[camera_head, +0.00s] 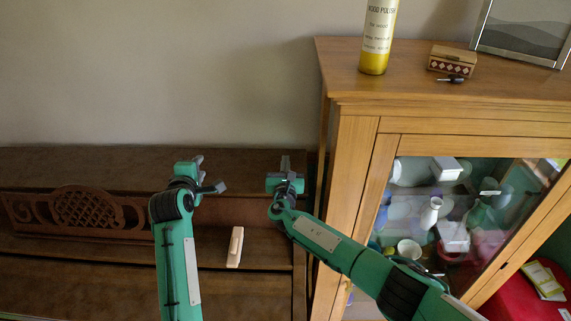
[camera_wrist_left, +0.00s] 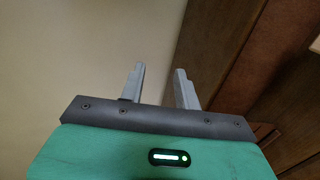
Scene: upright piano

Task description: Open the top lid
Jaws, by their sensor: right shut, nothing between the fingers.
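The upright piano's dark brown top lid (camera_head: 110,165) lies flat against the wall in the head view and looks closed. My left gripper (camera_head: 212,171) is over the lid's right part, with its two fingers spread apart and nothing between them. In the left wrist view, the open left gripper (camera_wrist_left: 160,68) shows against the pale wall, with brown wood (camera_wrist_left: 240,75) to its right. My right gripper (camera_head: 286,162) is shut and empty near the lid's right end. I cannot tell whether either gripper touches the lid. My arms hide parts of the piano front.
A wooden glass-fronted cabinet (camera_head: 350,135) stands close to the piano's right end. A polish bottle (camera_head: 377,40), a small patterned box (camera_head: 452,61) and a picture frame (camera_head: 525,30) are on top. A small off-white object (camera_head: 235,247) sits on the piano below the lid, between my arms.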

